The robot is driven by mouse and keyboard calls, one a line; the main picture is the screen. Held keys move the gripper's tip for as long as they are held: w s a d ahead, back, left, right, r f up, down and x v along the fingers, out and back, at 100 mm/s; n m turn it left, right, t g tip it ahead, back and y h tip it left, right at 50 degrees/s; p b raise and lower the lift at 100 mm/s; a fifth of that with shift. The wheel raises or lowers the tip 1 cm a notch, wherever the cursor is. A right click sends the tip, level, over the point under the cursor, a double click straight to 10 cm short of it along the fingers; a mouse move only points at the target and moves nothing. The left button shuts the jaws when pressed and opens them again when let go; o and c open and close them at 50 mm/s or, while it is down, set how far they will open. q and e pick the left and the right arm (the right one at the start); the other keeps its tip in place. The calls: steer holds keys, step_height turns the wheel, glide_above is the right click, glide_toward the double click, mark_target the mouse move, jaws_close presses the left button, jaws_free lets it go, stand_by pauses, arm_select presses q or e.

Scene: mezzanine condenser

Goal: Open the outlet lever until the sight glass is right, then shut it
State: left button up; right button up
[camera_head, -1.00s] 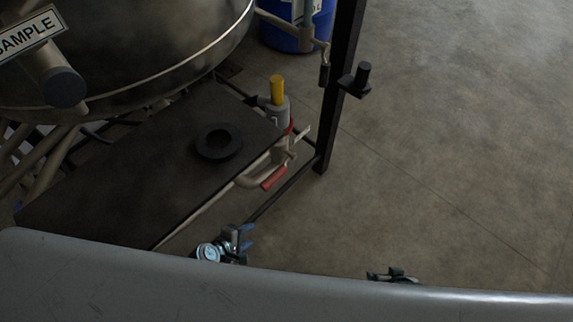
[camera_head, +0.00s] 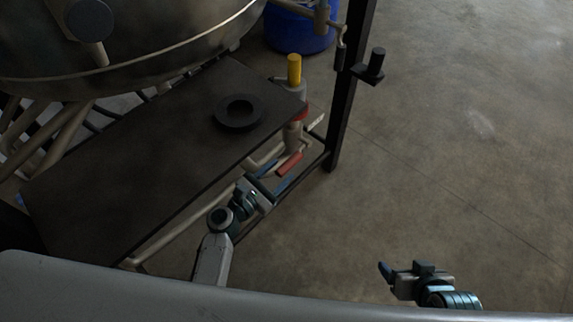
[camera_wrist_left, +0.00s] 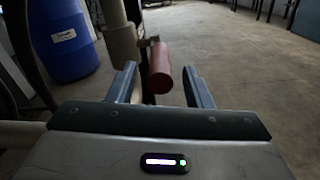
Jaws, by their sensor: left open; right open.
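A lever with a red grip (camera_head: 289,164) sits on the pale pipework below the corner of the dark shelf. It also shows as a red cylinder in the left wrist view (camera_wrist_left: 160,68). My left gripper (camera_head: 276,175) is open, its two blue fingers on either side of the red grip; I see no closing on it. In the left wrist view the grip lies between the fingertips. Contact cannot be told. My right gripper (camera_head: 388,278) is open and empty, low over the floor at the lower right. I cannot make out a sight glass.
A yellow-topped fitting (camera_head: 294,69) stands above the lever. A dark shelf (camera_head: 130,170) with a black ring (camera_head: 239,112) lies left. A black post (camera_head: 348,100) with a bracket stands right of the lever. A blue drum (camera_head: 300,32) is behind. The floor at right is clear.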

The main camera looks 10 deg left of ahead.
mark_target(299, 156)
arm_select(q)
steer(key=shift+x, duration=1.85)
jaws_close()
